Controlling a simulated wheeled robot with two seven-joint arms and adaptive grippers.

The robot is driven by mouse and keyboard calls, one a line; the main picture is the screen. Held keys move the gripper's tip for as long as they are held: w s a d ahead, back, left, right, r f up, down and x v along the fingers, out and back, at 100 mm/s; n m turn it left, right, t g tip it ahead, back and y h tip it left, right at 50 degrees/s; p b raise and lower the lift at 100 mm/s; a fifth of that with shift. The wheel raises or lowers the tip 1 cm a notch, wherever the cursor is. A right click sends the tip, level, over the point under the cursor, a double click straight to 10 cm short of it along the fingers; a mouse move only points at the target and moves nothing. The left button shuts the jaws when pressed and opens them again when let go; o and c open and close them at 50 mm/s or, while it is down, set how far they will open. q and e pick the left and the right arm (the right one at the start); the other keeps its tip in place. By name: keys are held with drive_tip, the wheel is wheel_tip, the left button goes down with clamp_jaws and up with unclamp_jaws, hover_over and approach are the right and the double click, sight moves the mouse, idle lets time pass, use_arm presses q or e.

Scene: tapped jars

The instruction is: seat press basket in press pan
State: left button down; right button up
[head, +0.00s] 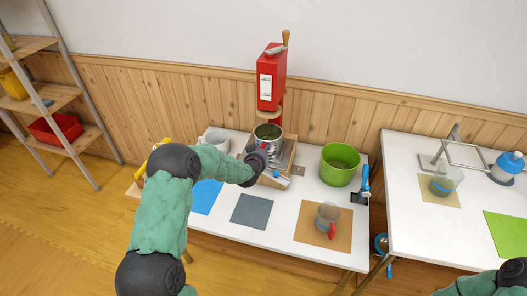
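A metal basket (268,131) with greenish contents stands upright below the red press (270,80). It is over a shallow metal pan (288,158) on a wooden stand. I cannot tell whether the basket is fully down in the pan or held slightly above it. My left gripper (263,153) is at the near side of the basket, close to its wall. Its fingers are small and partly hidden by my wrist, so their opening is unclear. My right arm shows only at the bottom right corner; its gripper is out of view.
A green bucket (340,165) stands right of the press. A grey cup with a red handle (328,217) is on a brown mat (307,236). A white pot (214,140) stands at the back left. Blue (205,198) and grey (252,212) mats are bare. A second table (420,225) is at right.

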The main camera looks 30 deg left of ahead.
use_arm(q)
drive_tip(key=c, duration=0.8)
unclamp_jaws()
drive_tip(key=shift+c, duration=0.2)
drive_tip(key=shift+s+f, duration=0.1)
drive_tip(key=shift+f, duration=0.15)
drive_tip(key=shift+r, duration=0.15)
drive_tip(key=shift+p+v, duration=0.3)
drive_tip(key=shift+v, duration=0.45)
drive_tip(key=p+v, duration=0.2)
drive_tip(key=v, duration=0.4)
drive_tip(key=shift+s, duration=0.15)
drive_tip(key=shift+d+r, duration=0.15)
